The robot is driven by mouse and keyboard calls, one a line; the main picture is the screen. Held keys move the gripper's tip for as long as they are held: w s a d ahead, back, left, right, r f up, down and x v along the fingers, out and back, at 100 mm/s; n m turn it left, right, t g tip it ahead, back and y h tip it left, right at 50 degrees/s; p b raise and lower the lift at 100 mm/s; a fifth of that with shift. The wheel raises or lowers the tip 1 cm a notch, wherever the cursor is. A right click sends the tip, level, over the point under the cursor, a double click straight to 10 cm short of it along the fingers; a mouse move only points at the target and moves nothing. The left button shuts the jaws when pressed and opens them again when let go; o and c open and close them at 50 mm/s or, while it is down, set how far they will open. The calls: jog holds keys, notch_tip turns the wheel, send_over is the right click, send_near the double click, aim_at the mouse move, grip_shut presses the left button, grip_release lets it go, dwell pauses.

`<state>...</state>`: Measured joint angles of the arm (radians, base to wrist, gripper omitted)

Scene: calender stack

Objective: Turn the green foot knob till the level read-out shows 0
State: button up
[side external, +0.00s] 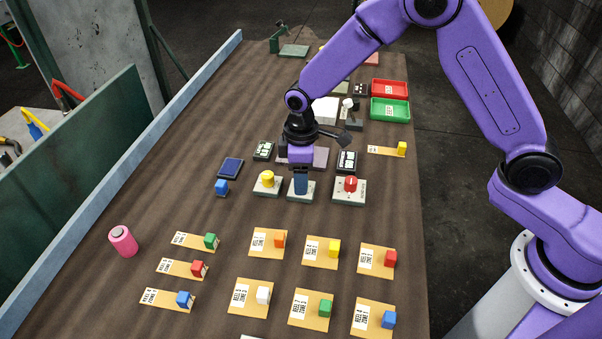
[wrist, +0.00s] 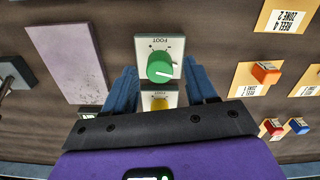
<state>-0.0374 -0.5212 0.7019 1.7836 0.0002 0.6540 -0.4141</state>
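The green foot knob (wrist: 160,68) is round with a white pointer mark, on a pale plate (wrist: 148,43) labelled FOOT. It shows between my gripper's (wrist: 160,76) two blue fingers in the wrist view. The fingers stand apart, with gaps to the knob on both sides. In the side view my gripper (side external: 300,184) points down over the plate (side external: 306,198) between the yellow and red knobs, and the fingers hide the green knob. Small read-out boxes (side external: 263,150) and (side external: 347,160) stand behind the knobs. Their figures are too small to read, and I cannot tell which shows level.
A yellow knob (side external: 267,178) is left of my gripper and a red knob (side external: 350,184) is right. A mauve slab (side external: 320,157) lies behind. Labelled cards with coloured blocks fill the front, beside a pink cylinder (side external: 123,241). Red (side external: 389,88) and green (side external: 390,108) trays are at back right.

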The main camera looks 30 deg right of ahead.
notch_tip(320, 180, up, 18)
jog(key=shift+f, duration=0.25)
dwell(0.4)
dwell(0.3)
jog(key=s+d+f, duration=0.1)
jog(key=s+d, duration=0.4)
jog(key=s, duration=0.5)
jog(key=s+d+f+n, duration=0.1)
jog(key=s+d, duration=0.4)
jog(key=s, duration=0.5)
jog(key=s+d+f, duration=0.1)
jog(key=s+d, duration=0.5)
jog(key=s, duration=0.4)
jog(key=shift+s+f, duration=0.2)
jog(key=shift+s, duration=0.05)
dwell(2.5)
